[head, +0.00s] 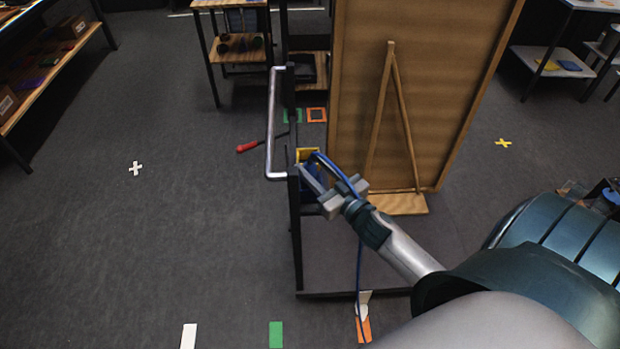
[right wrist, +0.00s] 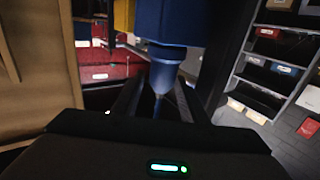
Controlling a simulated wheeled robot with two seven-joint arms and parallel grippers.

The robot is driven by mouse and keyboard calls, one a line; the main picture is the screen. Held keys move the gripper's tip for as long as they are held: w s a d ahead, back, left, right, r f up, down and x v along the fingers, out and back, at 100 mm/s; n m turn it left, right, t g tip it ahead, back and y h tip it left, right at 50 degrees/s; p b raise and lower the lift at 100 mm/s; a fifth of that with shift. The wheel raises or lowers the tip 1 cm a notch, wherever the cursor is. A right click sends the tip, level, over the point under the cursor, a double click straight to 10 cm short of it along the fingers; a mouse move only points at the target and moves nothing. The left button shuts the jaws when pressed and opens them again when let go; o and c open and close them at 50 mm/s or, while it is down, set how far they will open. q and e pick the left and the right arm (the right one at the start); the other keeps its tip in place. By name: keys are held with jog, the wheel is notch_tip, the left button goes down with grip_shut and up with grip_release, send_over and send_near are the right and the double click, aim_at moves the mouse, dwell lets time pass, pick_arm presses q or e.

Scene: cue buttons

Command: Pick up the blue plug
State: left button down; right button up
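The blue plug (right wrist: 163,68) shows in the right wrist view, with its wide body above and a tapered end pointing down to a cable. A yellow part (right wrist: 124,15) is beside its top. My right gripper (right wrist: 157,92) is open, with one dark finger on each side of the tapered end; contact is not clear. In the head view my right gripper (head: 319,174) reaches to the dark upright frame, just below a yellow part (head: 306,155). The plug is mostly hidden there. A blue cable (head: 338,172) loops over the gripper and hangs down. My left gripper is not in view.
The dark frame (head: 296,235) has a metal handle (head: 272,120) on its left. A large wooden board (head: 425,80) stands close on the right. A red-handled tool (head: 248,147) is behind the handle. Shelves line the edges; the floor at left is open.

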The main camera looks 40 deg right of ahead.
jog(key=shift+w+a+f+p, duration=0.15)
jog(key=shift+w+p, duration=0.3)
jog(key=shift+w, duration=0.85)
jog(key=shift+w+a+f+p, duration=0.15)
jog(key=shift+w+p, duration=0.3)
jog(key=shift+w, duration=0.8)
grip_shut()
notch_tip(320, 180, up, 10)
jog(key=shift+s, duration=0.1)
